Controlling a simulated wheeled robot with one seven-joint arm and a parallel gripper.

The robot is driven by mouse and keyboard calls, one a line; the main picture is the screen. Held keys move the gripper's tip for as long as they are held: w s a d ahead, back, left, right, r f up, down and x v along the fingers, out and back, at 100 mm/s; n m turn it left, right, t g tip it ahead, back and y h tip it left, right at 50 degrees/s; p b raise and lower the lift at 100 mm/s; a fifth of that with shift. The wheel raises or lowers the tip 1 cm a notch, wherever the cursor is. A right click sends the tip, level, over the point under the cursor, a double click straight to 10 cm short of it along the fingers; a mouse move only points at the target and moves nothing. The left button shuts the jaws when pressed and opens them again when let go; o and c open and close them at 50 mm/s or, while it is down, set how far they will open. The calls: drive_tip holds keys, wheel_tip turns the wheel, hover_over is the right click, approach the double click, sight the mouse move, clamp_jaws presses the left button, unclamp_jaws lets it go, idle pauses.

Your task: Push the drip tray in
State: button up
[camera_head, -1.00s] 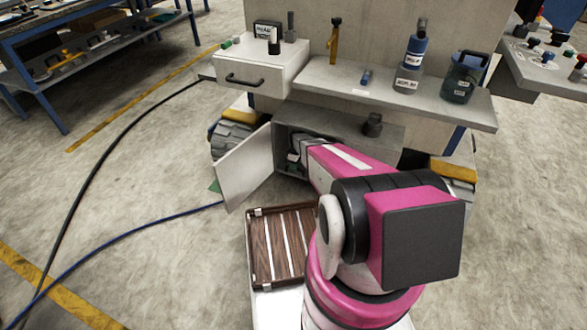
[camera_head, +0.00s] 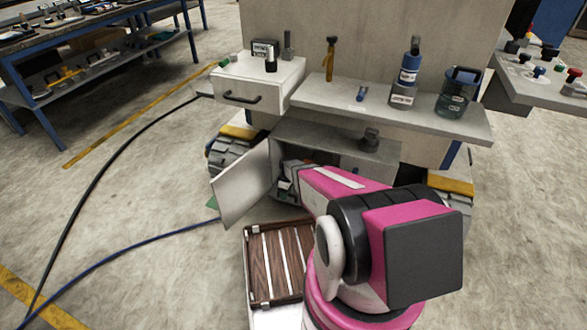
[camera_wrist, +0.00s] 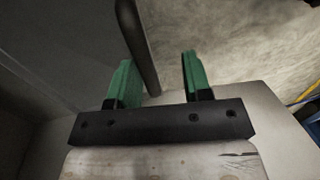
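No part is plainly recognisable as the drip tray. A pale drawer (camera_head: 248,97) with a black handle stands out at the upper left of the station in the head view. Below it is an open grey cabinet (camera_head: 345,152), its door (camera_head: 241,187) swung out to the left. My arm reaches to the cabinet's opening and hides much of the inside. My gripper (camera_wrist: 155,75) shows two green fingers, spread apart, in the wrist view. A dark rod (camera_wrist: 137,45) runs down between them; I cannot tell whether they touch it. A dark grey panel (camera_wrist: 55,60) lies to the left.
Bottles (camera_head: 404,85) and small tools stand on the shelf (camera_head: 430,123) above the cabinet. A slatted wooden tray (camera_head: 280,262) lies beside my arm's base. A blue hose (camera_head: 130,249) and black cable (camera_head: 95,185) cross the floor at left.

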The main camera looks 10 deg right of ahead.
drive_tip(key=s+d+r+m, duration=0.1)
drive_tip(key=s+r+m, duration=0.2)
drive_tip(key=r, duration=1.1)
drive_tip(key=s+d+r+m+t, duration=0.1)
drive_tip(key=s+r+m, duration=0.3)
drive_tip(key=s+r, duration=0.4)
wheel_tip(320, 180, up, 6)
drive_tip(key=shift+r+h, duration=0.1)
drive_tip(key=shift+h, duration=0.3)
drive_tip(key=w+a+f+n+g, duration=0.1)
drive_tip(key=w+f+n, duration=0.4)
drive_tip(key=f, duration=0.4)
drive_tip(key=w+a+f+n, duration=0.1)
drive_tip(key=w+f+n, duration=0.1)
drive_tip(key=w+f, duration=0.55)
drive_tip(key=s+a+f, duration=0.1)
drive_tip(key=s+f, duration=0.2)
drive_tip(key=f, duration=0.8)
drive_tip(key=shift+a+f+y, duration=0.2)
drive_tip(key=shift+f+y, duration=0.15)
drive_tip(key=shift+y, duration=0.05)
clamp_jaws()
